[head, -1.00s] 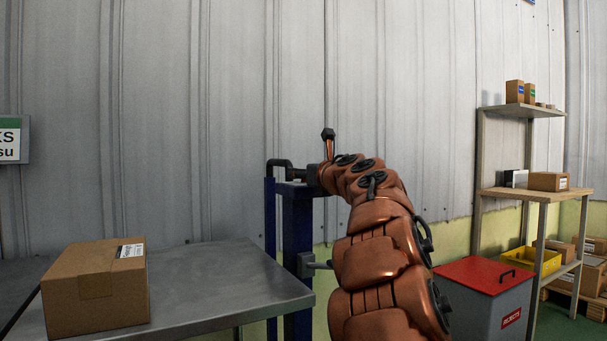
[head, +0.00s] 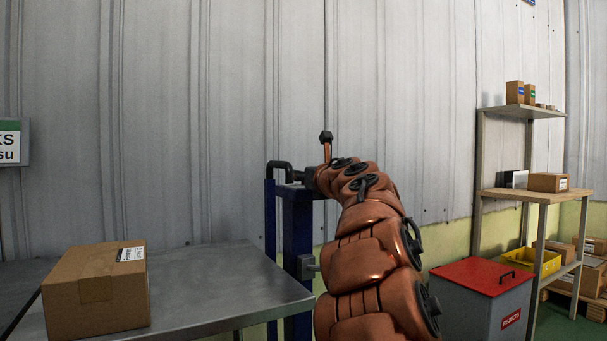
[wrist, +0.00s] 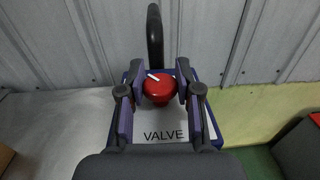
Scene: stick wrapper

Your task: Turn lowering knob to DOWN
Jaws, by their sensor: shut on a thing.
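A red knob (wrist: 159,94) with a white pointer line sits on a white plate (wrist: 193,142) in the wrist view. The plate is marked VALVE; no DOWN mark is readable. The white line points to the upper left. My gripper (wrist: 160,88) has one finger on each side of the knob and is shut on it. In the head view my gripper is at the top of a blue post (head: 297,235), mostly hidden by my arm, and the knob cannot be seen.
A black curved handle (head: 279,167) stands at the post's top. A metal table (head: 215,285) with a cardboard box (head: 96,291) is on the left. A red-lidded reject bin (head: 483,292) and a wooden shelf (head: 525,194) stand on the right. A metal wall is close behind.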

